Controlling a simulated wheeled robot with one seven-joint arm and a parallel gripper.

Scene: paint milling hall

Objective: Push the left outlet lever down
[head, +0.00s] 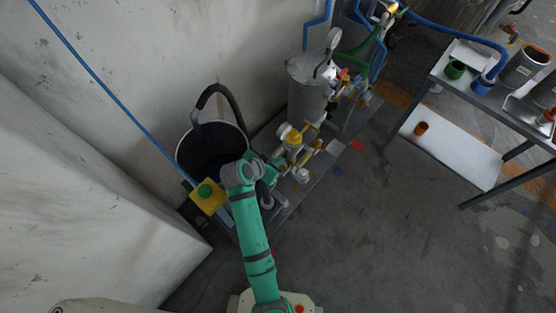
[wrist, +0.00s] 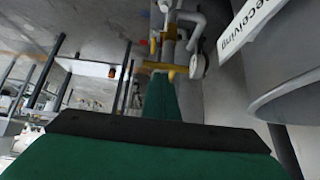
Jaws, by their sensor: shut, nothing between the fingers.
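In the wrist view my gripper (wrist: 160,90) is shut and empty, its green fingers pointing away from the camera. A yellow lever-like bar (wrist: 164,67) lies just beyond the fingertips; whether they touch it I cannot tell. Yellow and grey pipework (wrist: 170,42) stands behind it. In the head view my green arm reaches to the left of the yellow valve and pump assembly (head: 293,139); my fingers are mostly hidden behind the wrist there. Which yellow part is the left outlet lever is too small to tell.
A grey tank (head: 306,85) with a gauge stands behind. A vessel labelled "receiving" (wrist: 290,60) is close at the right in the wrist view. A bench (head: 450,130) stands right.

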